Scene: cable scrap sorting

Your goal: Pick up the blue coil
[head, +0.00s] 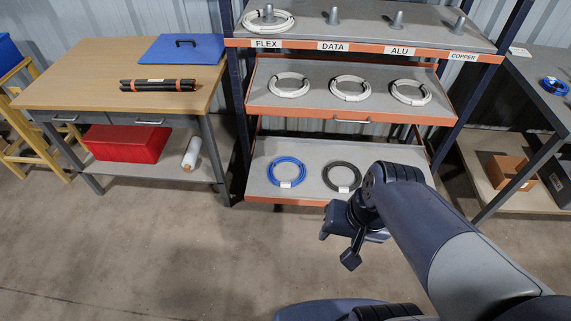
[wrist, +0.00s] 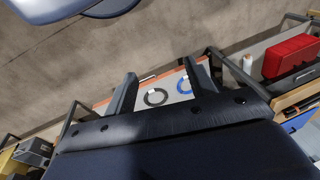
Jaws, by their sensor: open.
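A blue coil (head: 274,171) with a white tag lies flat on the lower shelf of the rack, left of a black coil (head: 327,177). In the wrist view the blue coil (wrist: 180,87) shows beside the right finger, and the black coil (wrist: 147,99) lies between the fingers. A second blue coil (head: 555,80) lies on the grey bench at the far right. My gripper (head: 338,248) is open and empty, in front of the lower shelf and to the right of the shelf's blue coil, apart from both shelf coils.
The middle shelf (head: 320,97) above holds three white coils. The top shelf has labelled posts, with a white coil (head: 283,27) around the FLEX post. A wooden table (head: 60,85) stands left, with a red box (head: 125,145) beneath. The floor in front is clear.

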